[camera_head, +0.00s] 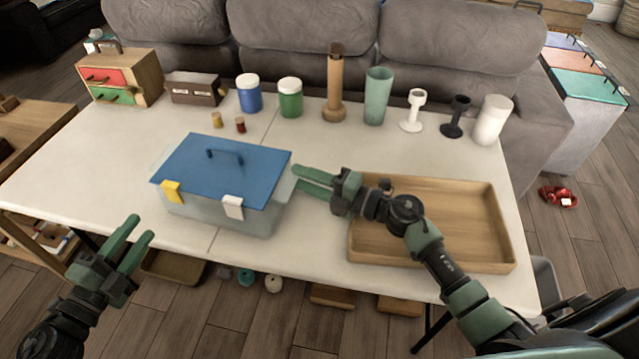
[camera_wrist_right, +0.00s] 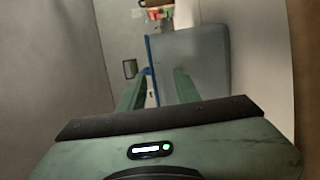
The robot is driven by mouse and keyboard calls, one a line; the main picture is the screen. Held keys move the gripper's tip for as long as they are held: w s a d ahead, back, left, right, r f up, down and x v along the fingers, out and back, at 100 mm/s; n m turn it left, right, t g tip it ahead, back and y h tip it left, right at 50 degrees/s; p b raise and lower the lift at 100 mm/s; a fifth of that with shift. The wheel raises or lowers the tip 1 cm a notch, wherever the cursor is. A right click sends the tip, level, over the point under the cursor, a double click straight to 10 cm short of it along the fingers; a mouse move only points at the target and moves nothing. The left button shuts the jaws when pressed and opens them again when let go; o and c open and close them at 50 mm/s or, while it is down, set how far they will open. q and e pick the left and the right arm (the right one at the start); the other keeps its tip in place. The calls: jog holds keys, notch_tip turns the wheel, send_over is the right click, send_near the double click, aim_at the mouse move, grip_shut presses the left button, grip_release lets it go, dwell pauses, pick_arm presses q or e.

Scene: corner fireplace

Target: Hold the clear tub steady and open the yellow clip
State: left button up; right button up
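The clear tub (camera_head: 225,215) stands on the table with its blue lid (camera_head: 225,168) on. The yellow clip (camera_head: 171,192) is on its front left and looks closed against the wall. A white clip (camera_head: 233,207) is on the front right. My right gripper (camera_head: 302,180) is at the tub's right end, fingers apart; its fingers also show in the right wrist view (camera_wrist_right: 158,88), near the lid's blue edge. I cannot tell whether they touch the tub. My left gripper (camera_head: 137,233) is open and empty, in front of the table's near edge, left of and below the yellow clip.
A wooden tray (camera_head: 480,262) lies right of the tub, under my right arm. Cups, jars and holders stand along the back; a small drawer box (camera_head: 140,70) is at back left. Two small spools (camera_head: 217,120) lie behind the tub. The table (camera_head: 75,190) is clear left of the tub.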

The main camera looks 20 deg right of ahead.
jog(key=shift+w+a, duration=0.35)
jog(key=shift+c, duration=0.3)
grip_shut()
dwell(1.0)
